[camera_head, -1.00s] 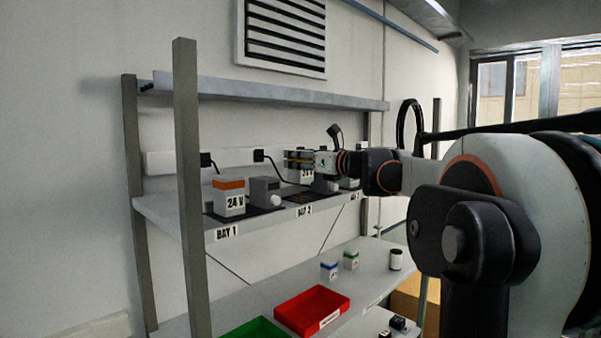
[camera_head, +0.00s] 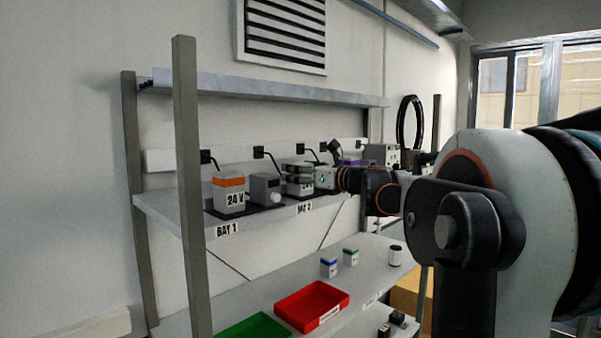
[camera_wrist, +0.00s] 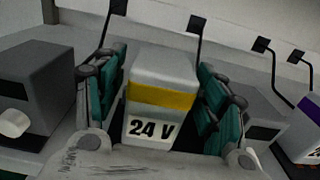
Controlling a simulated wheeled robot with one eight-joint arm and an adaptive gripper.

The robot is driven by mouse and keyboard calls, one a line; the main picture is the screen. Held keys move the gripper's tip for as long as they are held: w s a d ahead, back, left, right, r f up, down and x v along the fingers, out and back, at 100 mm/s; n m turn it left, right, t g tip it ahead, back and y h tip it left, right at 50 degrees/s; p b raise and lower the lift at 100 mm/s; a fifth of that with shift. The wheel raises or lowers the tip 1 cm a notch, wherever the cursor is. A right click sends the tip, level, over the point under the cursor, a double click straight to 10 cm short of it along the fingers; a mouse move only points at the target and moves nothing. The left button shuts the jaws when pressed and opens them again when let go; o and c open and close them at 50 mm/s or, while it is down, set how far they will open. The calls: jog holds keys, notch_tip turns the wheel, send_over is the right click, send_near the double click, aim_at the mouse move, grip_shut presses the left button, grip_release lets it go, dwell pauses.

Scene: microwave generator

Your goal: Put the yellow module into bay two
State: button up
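The yellow module (camera_wrist: 161,95) is a pale block with a yellow band and a "24 V" label. In the wrist view it stands between the two teal finger pads of my gripper (camera_wrist: 163,98), which lie close along its sides. In the head view my gripper (camera_head: 299,175) is around the module's upper part at bay two, marked by the "BAY 2" label (camera_head: 304,208). The module (camera_head: 307,188) is low, at the shelf's level. Its underside is hidden, so I cannot tell whether it is fully seated.
In bay one stand an orange-banded 24 V module (camera_head: 229,195) and a grey box with a knob (camera_head: 265,189). A purple-topped module (camera_head: 350,162) is to the right, partly behind my arm. A red tray (camera_head: 312,304) and a green tray (camera_head: 254,330) lie below.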

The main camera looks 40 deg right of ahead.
jog(key=shift+r, duration=0.25)
jog(key=s+d, duration=0.1)
jog(key=s, duration=1.1)
jog(key=shift+d, duration=0.3)
jog(key=shift+f, duration=0.1)
dwell(1.4)
